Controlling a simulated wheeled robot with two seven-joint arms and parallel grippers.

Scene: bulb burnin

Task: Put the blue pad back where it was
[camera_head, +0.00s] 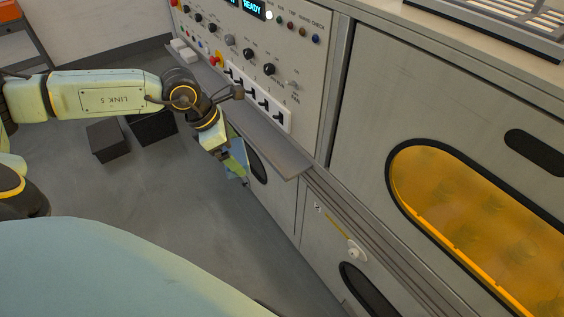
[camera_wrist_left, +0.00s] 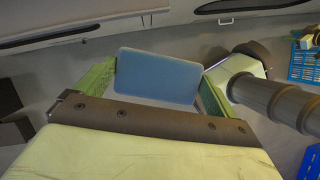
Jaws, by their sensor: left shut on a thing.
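My left gripper (camera_head: 236,158) hangs beside the front edge of the console ledge, a little below it, over the floor. It is shut on the blue pad (camera_head: 240,168), which shows only as a small patch between the fingers in the head view. In the left wrist view the pad (camera_wrist_left: 158,76) is a flat, pale-blue rounded rectangle held between the two green fingers of the gripper (camera_wrist_left: 158,83). The right gripper is not in view.
The grey ledge (camera_head: 272,150) runs below the control panel (camera_head: 262,40) with its knobs and switches. White blocks (camera_head: 182,49) sit at its far end. Dark boxes (camera_head: 107,141) stand on the floor. A cabinet with an amber window (camera_head: 470,220) is at right. A blue crate (camera_wrist_left: 302,64) shows in the wrist view.

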